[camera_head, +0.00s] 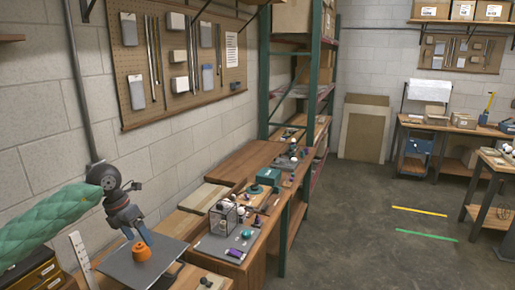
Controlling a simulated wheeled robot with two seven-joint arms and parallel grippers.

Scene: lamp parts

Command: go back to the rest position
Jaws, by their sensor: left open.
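My left gripper (140,238) reaches in from the left on an arm with a green padded sleeve. It points down with its fingers open. An orange part (141,252) stands on a dark grey mat (115,265) just below the fingertips. I cannot tell whether the fingers touch it. My right gripper is out of view.
A long wooden bench runs along the left wall. A clear box frame (223,217), a purple item (236,253) and small parts lie on another grey mat. A green-post shelf (264,75) rises beyond.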

